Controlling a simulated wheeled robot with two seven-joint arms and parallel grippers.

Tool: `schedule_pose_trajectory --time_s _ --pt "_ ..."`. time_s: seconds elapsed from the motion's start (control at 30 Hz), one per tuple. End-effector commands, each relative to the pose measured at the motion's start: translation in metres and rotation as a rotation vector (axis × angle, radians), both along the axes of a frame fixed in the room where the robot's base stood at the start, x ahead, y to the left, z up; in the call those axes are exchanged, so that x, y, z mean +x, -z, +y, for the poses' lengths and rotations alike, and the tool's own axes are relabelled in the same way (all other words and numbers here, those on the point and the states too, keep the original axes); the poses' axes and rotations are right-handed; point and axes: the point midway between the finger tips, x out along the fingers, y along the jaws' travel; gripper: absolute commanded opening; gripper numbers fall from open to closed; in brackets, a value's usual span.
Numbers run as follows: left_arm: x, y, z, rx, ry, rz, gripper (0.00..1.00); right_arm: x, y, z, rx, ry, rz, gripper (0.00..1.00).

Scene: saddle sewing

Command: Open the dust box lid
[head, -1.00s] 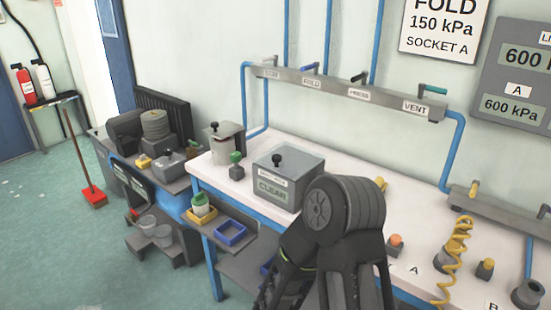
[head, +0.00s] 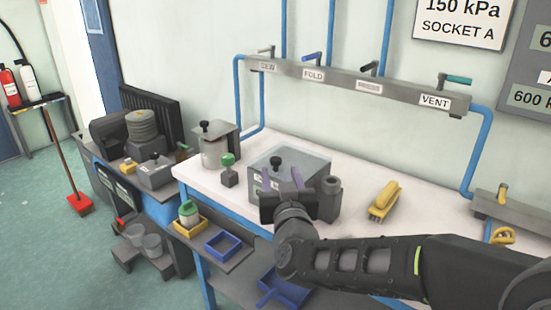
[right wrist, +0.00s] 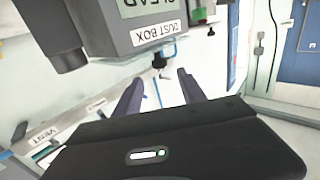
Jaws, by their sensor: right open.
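The grey dust box (head: 312,163) stands on the white bench in the head view, its lid down and flat. A black knob (head: 276,162) stands on the lid. My right gripper (head: 283,180) is open in front of the box, its two purple-grey fingers pointing at the lid near the knob. It looks empty. In the right wrist view the dust box (right wrist: 110,30) appears upside down with its label, just beyond my open right gripper (right wrist: 160,92). A small dark shape shows between the fingers there; I cannot tell whether it is the knob. My left gripper is not seen.
A dark cylinder (head: 330,190) stands at the box's right side, close to my gripper. A yellow brush (head: 384,200) lies further right. A green-topped weight (head: 228,172) and a lidded canister (head: 213,148) stand left. A valve rail (head: 340,83) runs behind on the wall.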

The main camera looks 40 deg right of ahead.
Motion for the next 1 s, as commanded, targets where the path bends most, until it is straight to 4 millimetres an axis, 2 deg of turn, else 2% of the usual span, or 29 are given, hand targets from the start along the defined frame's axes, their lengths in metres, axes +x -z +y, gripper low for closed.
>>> schedule_pose_trajectory --time_s 0.23,0.43,0.5,0.7,1.0 --pt "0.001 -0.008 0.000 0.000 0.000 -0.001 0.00 0.007 -0.002 -0.003 0.001 -0.001 0.003 0.48" --pt "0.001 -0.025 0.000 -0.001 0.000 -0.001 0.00 0.025 -0.002 -0.013 0.000 -0.002 0.007 0.48" --pt "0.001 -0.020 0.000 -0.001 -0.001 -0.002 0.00 0.036 0.001 -0.019 0.002 0.000 0.004 0.48" --pt "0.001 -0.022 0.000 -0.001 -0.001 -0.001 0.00 0.062 0.001 -0.032 0.001 -0.002 0.003 0.48" --pt "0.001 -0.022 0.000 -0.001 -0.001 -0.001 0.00 0.069 0.001 -0.037 0.001 -0.002 0.002 0.48"
